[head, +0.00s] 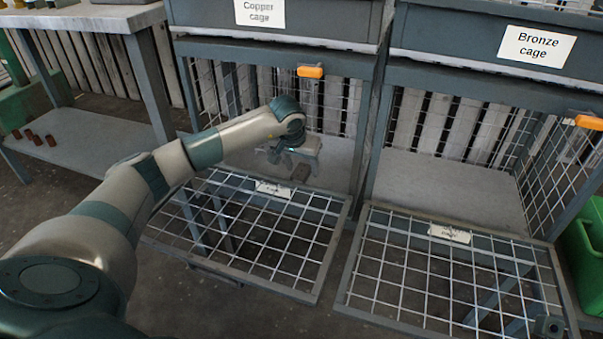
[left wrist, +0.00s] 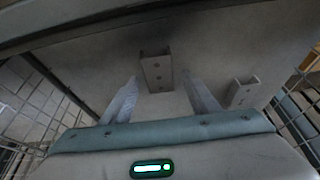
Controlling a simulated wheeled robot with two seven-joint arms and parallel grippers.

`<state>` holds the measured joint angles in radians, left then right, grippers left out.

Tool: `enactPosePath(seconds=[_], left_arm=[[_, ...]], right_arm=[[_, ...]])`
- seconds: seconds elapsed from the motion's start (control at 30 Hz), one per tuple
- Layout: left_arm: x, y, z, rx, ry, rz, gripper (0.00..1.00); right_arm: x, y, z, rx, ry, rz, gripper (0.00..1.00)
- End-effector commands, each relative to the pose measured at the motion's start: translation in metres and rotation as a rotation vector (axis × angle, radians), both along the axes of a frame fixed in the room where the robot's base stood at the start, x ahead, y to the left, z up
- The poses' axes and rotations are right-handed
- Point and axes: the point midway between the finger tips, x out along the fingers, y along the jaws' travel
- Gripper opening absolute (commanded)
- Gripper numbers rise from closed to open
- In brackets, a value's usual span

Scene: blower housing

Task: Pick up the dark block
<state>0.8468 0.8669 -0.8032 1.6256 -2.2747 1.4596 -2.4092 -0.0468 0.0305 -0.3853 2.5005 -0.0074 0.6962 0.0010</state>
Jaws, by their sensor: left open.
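My left gripper (head: 290,162) is inside the open Copper cage, low over its grey floor. A small dark block (head: 300,173) lies on that floor just by the fingers. In the left wrist view, my left gripper (left wrist: 160,80) is open, with its two pale fingers apart. A grey-brown block (left wrist: 156,72) with small holes lies ahead, in line with the gap between the fingertips, and I see no contact. A second, similar block (left wrist: 242,92) lies to the right, outside the fingers. My right gripper is not in view.
The Copper cage's mesh door (head: 250,235) is folded down in front. The Bronze cage (head: 440,190) on the right is open, its floor bare. A metal table (head: 85,140) at left has several reddish pieces on its lower shelf. A green bin (head: 585,240) stands at far right.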

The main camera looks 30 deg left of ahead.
Motion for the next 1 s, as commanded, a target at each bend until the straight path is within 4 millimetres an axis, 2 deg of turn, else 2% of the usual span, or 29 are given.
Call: enactPosePath(seconds=[0.7,0.77,0.9,0.93,1.0], left_arm=[[0.0001,0.0003,-0.0045,0.0,0.0,0.0,0.55],[0.0001,0.0002,-0.0045,0.0,0.0,0.0,0.43],[0.0,0.0002,-0.0045,0.0,0.0,0.0,0.09],[0.0,0.0002,-0.0045,0.0,0.0,0.0,0.05],[0.0002,0.0002,-0.004,0.0,-0.001,0.0,0.05]], right_arm=[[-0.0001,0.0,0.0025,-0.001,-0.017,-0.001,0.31],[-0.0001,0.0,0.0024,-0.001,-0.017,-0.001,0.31],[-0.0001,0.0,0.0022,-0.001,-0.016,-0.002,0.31],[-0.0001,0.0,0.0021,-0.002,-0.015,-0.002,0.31],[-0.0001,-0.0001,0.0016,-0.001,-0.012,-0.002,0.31]])
